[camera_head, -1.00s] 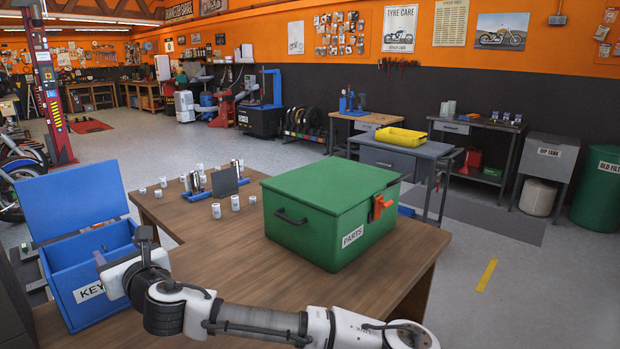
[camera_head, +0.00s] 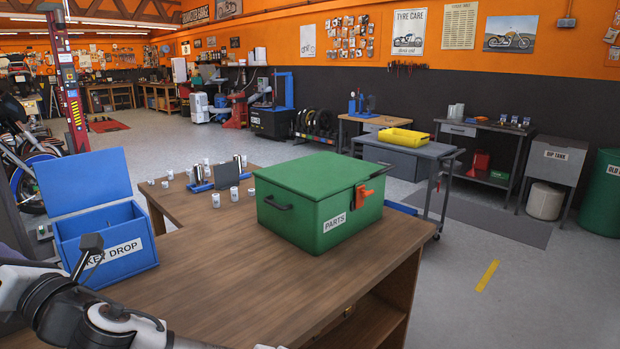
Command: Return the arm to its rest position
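My arm (camera_head: 75,312) lies low across the bottom left corner of the head view, partly cut off by the frame edge. A dark block on a thin bracket (camera_head: 90,243) stands up from its wrist, in front of the blue KEY DROP box. I cannot make out my gripper's fingers, so I cannot tell whether they are open or shut. I see nothing held.
The open-lidded blue KEY DROP box (camera_head: 140,247) stands at the left of the wooden bench (camera_head: 240,290), close beside my arm. A closed green PARTS box (camera_head: 285,219) with an orange latch sits on the bench. Several small cans and a blue tray (camera_head: 200,187) stand behind.

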